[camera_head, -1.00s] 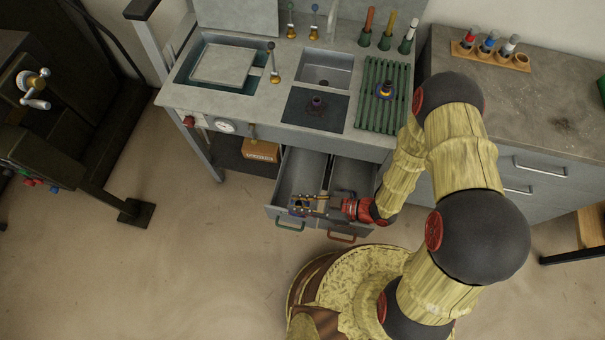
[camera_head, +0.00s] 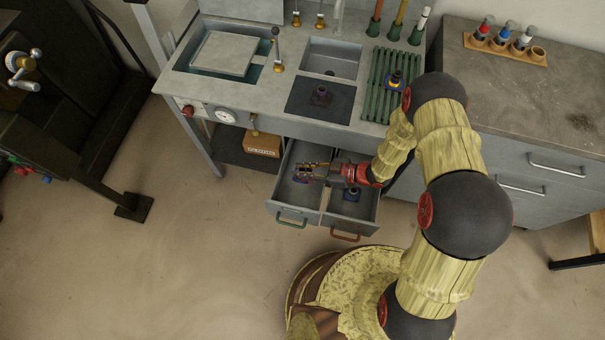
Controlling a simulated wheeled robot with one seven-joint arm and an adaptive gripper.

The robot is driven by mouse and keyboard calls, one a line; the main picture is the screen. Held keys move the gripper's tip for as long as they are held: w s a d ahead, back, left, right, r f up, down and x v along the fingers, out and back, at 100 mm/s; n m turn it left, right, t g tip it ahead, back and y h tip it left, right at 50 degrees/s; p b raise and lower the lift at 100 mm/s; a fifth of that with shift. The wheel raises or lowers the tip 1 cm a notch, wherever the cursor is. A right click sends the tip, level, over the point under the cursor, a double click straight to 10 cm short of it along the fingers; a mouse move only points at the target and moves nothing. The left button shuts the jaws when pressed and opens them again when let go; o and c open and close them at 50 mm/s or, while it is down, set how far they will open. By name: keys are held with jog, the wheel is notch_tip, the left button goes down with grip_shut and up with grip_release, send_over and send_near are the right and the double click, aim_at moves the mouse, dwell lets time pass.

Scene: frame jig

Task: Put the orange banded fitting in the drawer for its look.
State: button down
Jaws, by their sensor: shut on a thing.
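My gripper (camera_head: 307,170) is over the open left drawer (camera_head: 283,206), which has a green handle. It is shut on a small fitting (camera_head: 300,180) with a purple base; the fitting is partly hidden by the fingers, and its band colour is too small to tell. I cannot tell whether its base touches the drawer floor. The right drawer (camera_head: 345,222), with a red-brown handle, is also open. A dark blue fitting (camera_head: 352,195) stands in it, just below my wrist.
A dark purple fitting (camera_head: 320,97) stands on a black mat, and a blue-based fitting (camera_head: 395,80) with a yellow part stands on the green rack (camera_head: 374,98). A cardboard box (camera_head: 262,144) sits on the shelf left of the drawers. A lever (camera_head: 277,50) stands on the bench.

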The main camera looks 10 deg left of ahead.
jog(key=shift+w+f+b, duration=0.2)
jog(key=shift+f+b, duration=0.4)
jog(key=shift+f, duration=1.2)
jog(key=shift+f+b, duration=0.4)
jog(key=shift+f, duration=0.15)
jog(key=shift+f, duration=0.1)
jog(key=c, duration=1.6)
grip_release()
jog(key=shift+c, duration=0.2)
jog(key=shift+r+p, duration=0.4)
jog(key=shift+r, duration=0.2)
jog(key=p+v, duration=0.3)
jog(key=v, duration=0.9)
